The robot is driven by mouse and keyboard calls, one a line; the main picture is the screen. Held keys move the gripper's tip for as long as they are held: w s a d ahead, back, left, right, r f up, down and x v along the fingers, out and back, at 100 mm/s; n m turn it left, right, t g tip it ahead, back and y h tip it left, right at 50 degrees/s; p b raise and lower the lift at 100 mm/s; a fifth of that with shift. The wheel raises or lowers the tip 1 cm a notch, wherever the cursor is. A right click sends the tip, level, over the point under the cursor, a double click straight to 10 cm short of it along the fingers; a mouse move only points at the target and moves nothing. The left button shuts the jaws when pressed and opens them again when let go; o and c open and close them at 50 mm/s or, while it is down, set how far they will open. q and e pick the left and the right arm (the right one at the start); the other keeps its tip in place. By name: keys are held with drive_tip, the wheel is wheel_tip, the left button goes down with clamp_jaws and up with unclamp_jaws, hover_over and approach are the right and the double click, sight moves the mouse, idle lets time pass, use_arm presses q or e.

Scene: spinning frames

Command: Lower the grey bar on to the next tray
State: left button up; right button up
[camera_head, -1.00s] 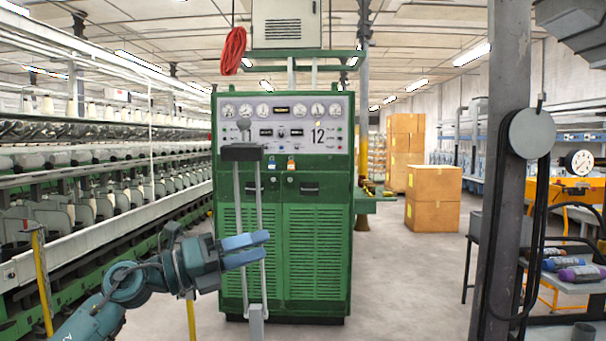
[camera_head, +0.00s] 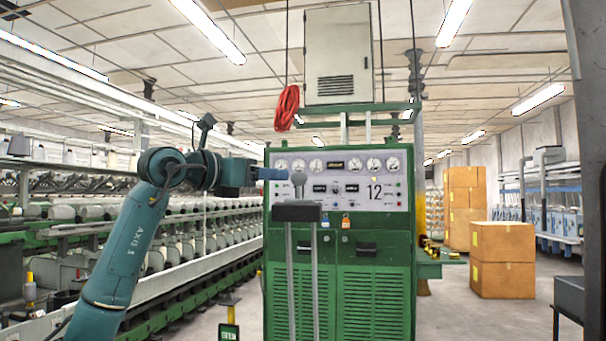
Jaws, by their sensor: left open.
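A short dark grey bar (camera_head: 297,211) sits across two pale upright rods in front of the green cabinet, with a light grey knob (camera_head: 298,179) on a stem above it. Whether this is the task's grey bar I cannot tell. My left gripper (camera_head: 273,173) is open and seen nearly edge-on, its blue fingers pointing right. It is higher than the bar and close to the left of the knob in the picture; contact cannot be made out. Nothing shows between its fingers. No tray can be made out clearly. My right gripper is not in view.
The green cabinet (camera_head: 375,265) with dials and the number 12 stands behind the bar. A long spinning frame (camera_head: 185,285) runs along the left. Cardboard boxes (camera_head: 502,260) stand at the right. A dark grey post (camera_head: 590,120) edges the right.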

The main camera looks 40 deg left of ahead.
sight(292, 176)
use_arm(q)
drive_tip(key=w, duration=0.3)
drive_tip(key=w+p, duration=0.1)
drive_tip(key=w, duration=0.2)
drive_tip(key=w+p, duration=0.1)
drive_tip(key=w, duration=0.2)
drive_tip(key=shift+w+d, duration=0.2)
drive_tip(key=shift+d, duration=0.2)
drive_tip(key=shift+c, duration=0.4)
clamp_jaws()
